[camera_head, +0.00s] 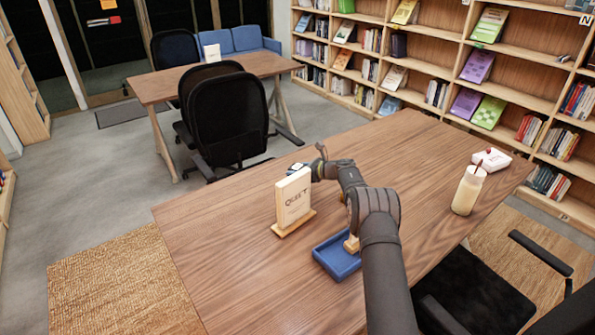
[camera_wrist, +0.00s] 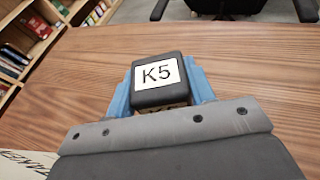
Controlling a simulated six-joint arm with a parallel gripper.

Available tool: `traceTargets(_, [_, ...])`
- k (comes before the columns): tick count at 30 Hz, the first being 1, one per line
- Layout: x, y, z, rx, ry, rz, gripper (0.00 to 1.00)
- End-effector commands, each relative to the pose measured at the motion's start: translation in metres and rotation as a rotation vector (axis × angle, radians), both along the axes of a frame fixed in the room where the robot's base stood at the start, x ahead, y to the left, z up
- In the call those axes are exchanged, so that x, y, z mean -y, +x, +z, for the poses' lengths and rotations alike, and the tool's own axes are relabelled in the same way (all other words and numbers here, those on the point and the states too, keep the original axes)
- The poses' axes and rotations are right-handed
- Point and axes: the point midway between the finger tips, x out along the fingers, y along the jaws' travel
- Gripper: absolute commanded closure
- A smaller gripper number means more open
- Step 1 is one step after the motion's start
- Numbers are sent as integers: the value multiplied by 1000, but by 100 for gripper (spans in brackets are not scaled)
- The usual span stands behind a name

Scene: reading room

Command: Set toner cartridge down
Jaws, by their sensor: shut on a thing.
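The toner cartridge (camera_wrist: 160,77) is a small dark block with a white label reading K5. In the wrist view it sits between the blue fingers of my gripper (camera_wrist: 160,88), which is shut on it. In the head view my gripper (camera_head: 305,170) is over the far part of the wooden table (camera_head: 240,245), just behind the QUIET sign (camera_head: 293,198). The cartridge (camera_head: 295,168) shows only as a small pale and dark patch there, partly hidden by the sign. I cannot tell whether its underside touches the table.
A blue tray (camera_head: 325,262) with a wooden-handled item (camera_head: 351,243) is beside my arm. A cream-filled bottle (camera_head: 467,190) and a white box (camera_head: 491,159) stand at the right. The table's left part is clear. A black chair (camera_head: 231,115) stands beyond the far edge.

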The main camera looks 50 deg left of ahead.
Motion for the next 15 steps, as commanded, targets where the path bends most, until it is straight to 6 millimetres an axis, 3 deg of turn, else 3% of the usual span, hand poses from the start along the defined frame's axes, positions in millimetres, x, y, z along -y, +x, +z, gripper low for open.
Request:
traceTargets(5, [0,0,-3,0,0,0,88])
traceTargets(6, [0,0,-4,0,-1,0,47])
traceTargets(9, [0,0,-3,0,-1,0,29])
traceTargets(15, [0,0,-3,0,-1,0,29])
